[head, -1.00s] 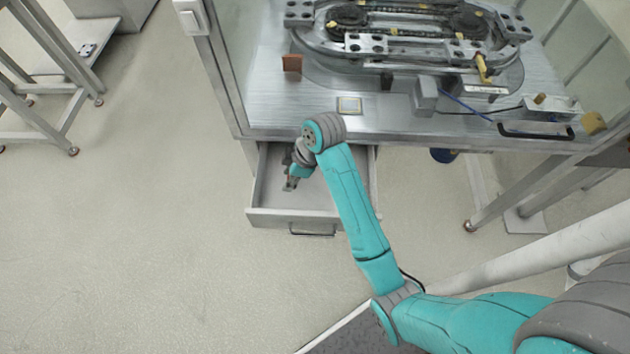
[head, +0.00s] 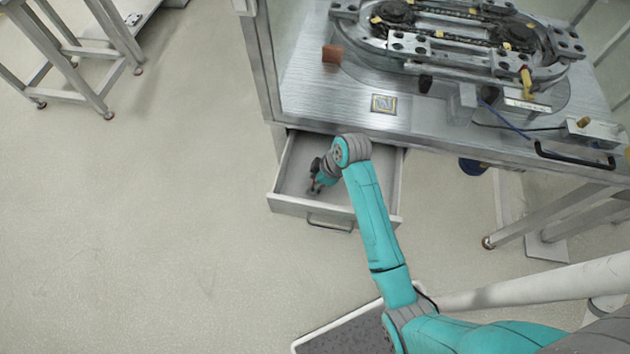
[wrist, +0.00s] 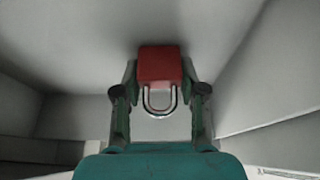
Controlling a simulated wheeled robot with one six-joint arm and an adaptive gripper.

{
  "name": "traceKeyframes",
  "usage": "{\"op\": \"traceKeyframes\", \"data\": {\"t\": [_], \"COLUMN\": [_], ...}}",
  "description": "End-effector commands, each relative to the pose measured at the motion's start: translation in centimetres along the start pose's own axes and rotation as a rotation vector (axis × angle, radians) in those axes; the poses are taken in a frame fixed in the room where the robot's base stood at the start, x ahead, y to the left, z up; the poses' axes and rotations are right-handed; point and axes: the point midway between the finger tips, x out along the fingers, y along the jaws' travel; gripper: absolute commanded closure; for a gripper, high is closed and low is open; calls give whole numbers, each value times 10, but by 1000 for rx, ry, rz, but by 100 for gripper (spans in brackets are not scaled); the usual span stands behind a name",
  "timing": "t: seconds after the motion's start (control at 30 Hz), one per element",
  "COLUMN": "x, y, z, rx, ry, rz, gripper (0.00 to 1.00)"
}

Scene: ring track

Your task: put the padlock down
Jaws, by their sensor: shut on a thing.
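The padlock (wrist: 160,66) has a red body and a silver shackle. In the wrist view it sits between the fingers of my gripper (wrist: 160,90), which is shut on its sides, with the shackle towards my wrist. In the head view my gripper (head: 314,188) is inside the open drawer (head: 290,207), near its left side. The padlock cannot be made out there. The drawer's pale floor and walls surround the padlock in the wrist view. I cannot tell whether the padlock touches the drawer floor.
The drawer is under the metal worktable (head: 300,95), which carries the ring track (head: 430,48). Open floor lies left of the drawer. A metal frame (head: 75,60) stands at the upper left.

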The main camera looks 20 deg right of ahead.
Motion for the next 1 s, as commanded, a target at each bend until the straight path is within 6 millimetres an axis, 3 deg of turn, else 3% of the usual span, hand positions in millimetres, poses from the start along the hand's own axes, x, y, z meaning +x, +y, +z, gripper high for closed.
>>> {"op": "traceKeyframes", "data": {"t": [0.07, 0.1, 0.2, 0.63, 1.0], "x": [2, 2, 2, -8, -77], "y": [0, 0, 0, 1, 1], "z": [1, 1, 1, 0, 0], "rx": [0, 0, 0, 0, 0], "ry": [0, 0, 0, 1, 1], "rz": [-1, -1, -1, 2, 4], "gripper": [96, 54, 34, 34, 34]}}
